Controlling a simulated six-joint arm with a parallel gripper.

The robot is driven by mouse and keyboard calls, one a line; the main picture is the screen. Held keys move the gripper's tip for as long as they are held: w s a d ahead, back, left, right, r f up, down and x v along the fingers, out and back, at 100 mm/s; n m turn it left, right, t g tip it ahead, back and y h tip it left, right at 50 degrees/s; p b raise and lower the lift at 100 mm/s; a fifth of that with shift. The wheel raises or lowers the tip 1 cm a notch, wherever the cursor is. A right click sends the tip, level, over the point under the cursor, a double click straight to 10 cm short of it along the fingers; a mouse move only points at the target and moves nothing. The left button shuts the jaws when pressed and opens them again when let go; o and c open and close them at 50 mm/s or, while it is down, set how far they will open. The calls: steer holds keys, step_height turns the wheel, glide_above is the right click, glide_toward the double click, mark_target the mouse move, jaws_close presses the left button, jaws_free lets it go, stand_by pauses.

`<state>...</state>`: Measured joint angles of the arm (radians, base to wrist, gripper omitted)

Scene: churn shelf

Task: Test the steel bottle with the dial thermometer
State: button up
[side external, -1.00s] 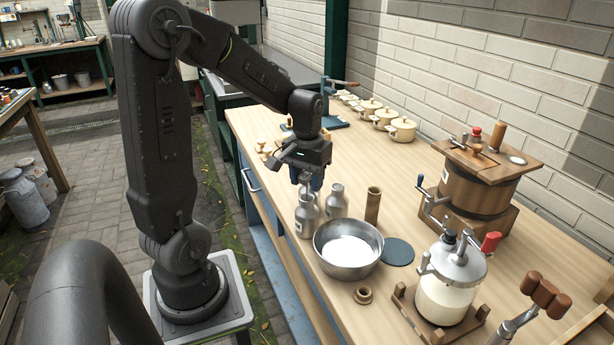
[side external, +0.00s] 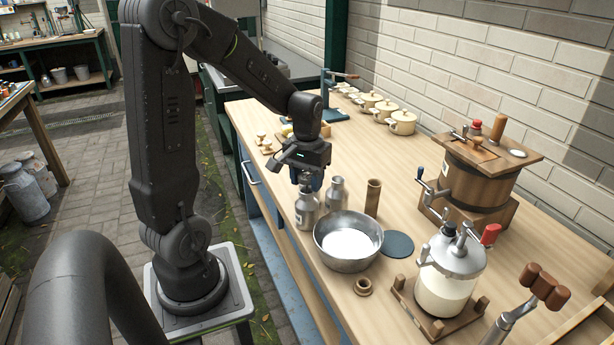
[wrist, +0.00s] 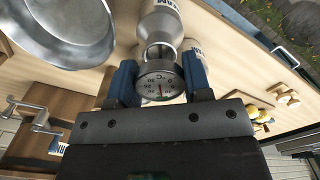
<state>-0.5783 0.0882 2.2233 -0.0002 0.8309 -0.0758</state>
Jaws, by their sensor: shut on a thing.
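My gripper (wrist: 160,85) is shut on the dial thermometer (wrist: 160,84), whose round white face shows between the blue fingers in the wrist view. The steel bottle (side external: 307,212) stands upright on the bench, directly below my gripper in the side view. A second, similar bottle (side external: 337,192) stands just right of and behind it. In the wrist view, a bottle's shoulder and mouth (wrist: 164,27) lie just beyond the dial. The thermometer's stem is hidden, so I cannot tell how far it is inside the bottle.
A metal bowl (side external: 320,246) with white contents stands close in front of the bottles. A brown tube (side external: 373,198), a dark disc (side external: 398,245) and a glass churn (side external: 445,290) are to the right. Cream pots (side external: 402,122) line the back. The bench beyond the bottles is fairly clear.

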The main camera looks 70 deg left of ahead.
steer(key=shift+f, duration=1.25)
stand_by(0.4)
steer(key=o, duration=0.9)
steer(key=shift+c, duration=0.2)
steer(key=c, duration=0.4)
steer(key=shift+o, duration=0.2)
steer(key=shift+r, duration=0.15)
steer(key=shift+r, duration=2.4)
steer(key=o, duration=0.8)
